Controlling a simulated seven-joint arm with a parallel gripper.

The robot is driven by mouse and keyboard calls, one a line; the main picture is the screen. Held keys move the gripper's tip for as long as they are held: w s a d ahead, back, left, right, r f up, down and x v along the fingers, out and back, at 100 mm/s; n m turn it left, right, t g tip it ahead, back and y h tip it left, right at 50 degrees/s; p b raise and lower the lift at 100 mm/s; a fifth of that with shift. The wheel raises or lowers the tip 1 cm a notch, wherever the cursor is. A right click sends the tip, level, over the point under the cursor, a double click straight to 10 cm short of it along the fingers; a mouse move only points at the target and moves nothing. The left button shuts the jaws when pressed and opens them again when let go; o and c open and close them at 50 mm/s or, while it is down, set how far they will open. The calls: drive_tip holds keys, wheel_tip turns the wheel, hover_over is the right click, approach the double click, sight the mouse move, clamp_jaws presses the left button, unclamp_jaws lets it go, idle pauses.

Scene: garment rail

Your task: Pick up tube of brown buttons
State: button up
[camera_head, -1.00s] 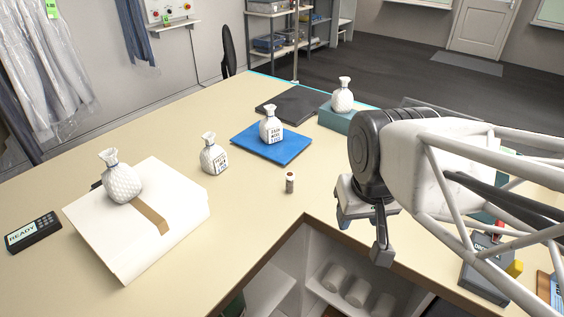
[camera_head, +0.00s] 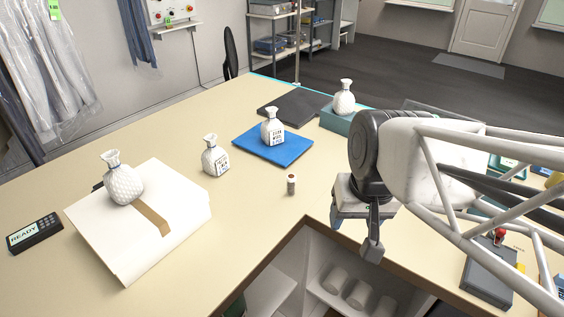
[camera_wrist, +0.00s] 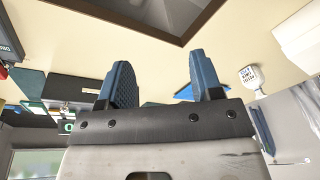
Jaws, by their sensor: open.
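A small tube (camera_head: 291,185) with a dark reddish cap stands upright on the beige counter, near the counter's inner corner. It looks like the tube of brown buttons, but its contents are too small to make out. My gripper (camera_head: 358,230) is to the right of the tube and apart from it, over the counter's inner edge. In the wrist view my gripper (camera_wrist: 158,82) shows two blue-grey fingers spread apart with nothing between them. I cannot make out the tube in the wrist view.
White bags stand on a white box (camera_head: 185,205), on the bare counter (camera_head: 215,160), on a blue mat (camera_head: 295,150) and on a teal block (camera_head: 345,122). A dark device (camera_head: 488,275) sits at right. The open shelf recess (camera_head: 345,280) lies below the counter edge.

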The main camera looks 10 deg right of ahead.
drive_tip(key=w+a+f+m+g+y, duration=0.2)
drive_tip(key=w+a+f+m+y, duration=0.1)
drive_tip(key=w+f+m, duration=0.15)
drive_tip(key=m+t+y, duration=0.6)
drive_tip(key=m+y, duration=0.2)
drive_tip(key=m, duration=1)
approach(291, 184)
drive_tip(key=shift+w+a+f, duration=0.4)
drive_tip(key=shift+w+f, duration=0.2)
drive_tip(key=shift+w+a+f, duration=0.4)
drive_tip(key=shift+w+f, duration=0.15)
drive_tip(key=shift+w, duration=0.05)
drive_tip(key=shift+x, duration=1.3)
drive_tip(key=shift+w, duration=0.1)
drive_tip(key=shift+x, duration=2.6)
